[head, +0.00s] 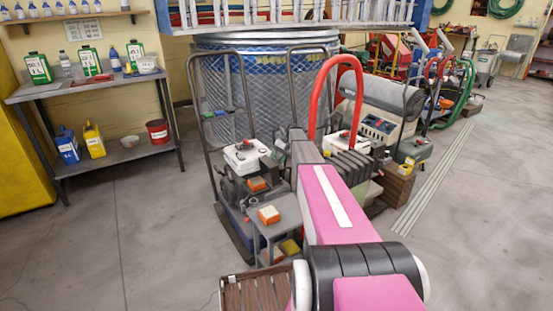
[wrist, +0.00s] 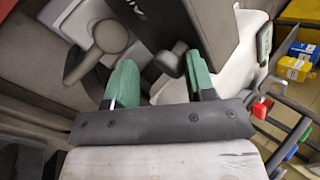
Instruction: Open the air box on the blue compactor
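The blue compactor (head: 236,232) stands left of my pink arm in the head view, with a dark blue base and a tall looped handle. A white tank or cover (head: 238,157) sits on its upper part. In the wrist view a dark box with pale lettering (wrist: 172,22) is close beyond my fingers. I take it for the air box, but cannot be sure. My gripper (wrist: 160,66) has two green fingers spread apart. A small dark knob (wrist: 170,63) shows between them, nearer the right finger; I cannot tell if they touch. In the head view the gripper is largely hidden.
A small grey stand with an orange-and-white box (head: 269,215) is in front of the compactor. Another machine with a red hoop handle (head: 337,72) stands to the right. A metal shelf (head: 105,85) with jugs is at the left. The floor between shelf and compactor is clear.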

